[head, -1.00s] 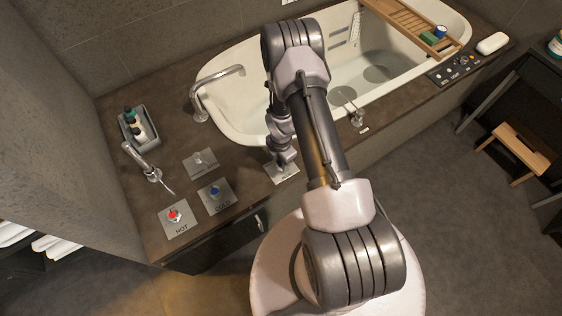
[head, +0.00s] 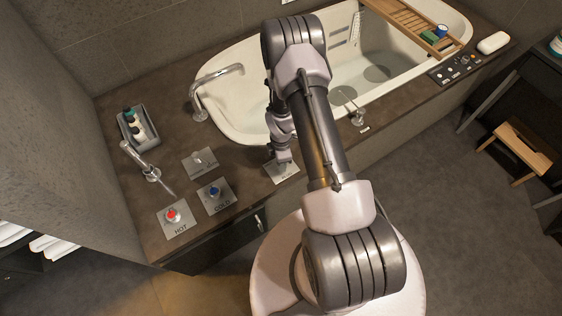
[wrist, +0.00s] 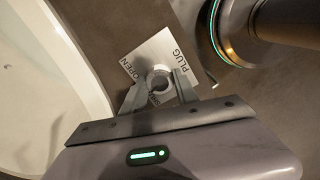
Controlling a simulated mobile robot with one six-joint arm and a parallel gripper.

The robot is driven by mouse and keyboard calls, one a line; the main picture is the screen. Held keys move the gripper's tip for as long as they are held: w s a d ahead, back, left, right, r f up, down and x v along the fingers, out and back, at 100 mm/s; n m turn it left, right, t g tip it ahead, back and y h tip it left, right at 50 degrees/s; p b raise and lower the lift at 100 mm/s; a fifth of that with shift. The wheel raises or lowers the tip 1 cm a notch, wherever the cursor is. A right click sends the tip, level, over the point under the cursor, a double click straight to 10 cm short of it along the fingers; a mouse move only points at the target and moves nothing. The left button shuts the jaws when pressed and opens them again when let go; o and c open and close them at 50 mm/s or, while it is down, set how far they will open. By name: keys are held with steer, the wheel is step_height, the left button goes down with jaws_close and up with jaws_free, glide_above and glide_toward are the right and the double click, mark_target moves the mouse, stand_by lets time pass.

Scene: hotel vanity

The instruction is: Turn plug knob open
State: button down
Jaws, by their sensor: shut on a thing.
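The plug knob (wrist: 160,83) is a small round metal knob on a pale square plate (wrist: 165,55) lettered PLUG, OPEN and, partly hidden, SHUT. My gripper (wrist: 158,90) is shut on the knob, with one finger on each side of it in the wrist view. The OPEN lettering lies to the left of the knob and PLUG to the upper right. In the head view my gripper (head: 281,160) reaches down onto the plate (head: 284,175) and hides the knob.
The bathtub (head: 240,110) lies just behind the plate, with a curved spout (head: 213,80). Red HOT (head: 171,215) and blue COLD (head: 214,191) knobs, another metal knob plate (head: 199,162) and a bottle tray (head: 146,140) stand to the left.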

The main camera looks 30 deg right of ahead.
steer(key=m+b, duration=0.1)
steer(key=m, duration=0.4)
steer(key=shift+m, duration=0.3)
steer(key=m+b, duration=0.1)
steer(key=m, duration=0.3)
steer(key=shift+m, duration=0.7)
steer(key=c, duration=0.9)
jaws_free()
steer(key=shift+c, duration=0.2)
steer(key=shift+r, duration=0.1)
step_height(320, 180, up, 17)
steer(key=p, duration=0.6)
steer(key=shift+r, duration=0.15)
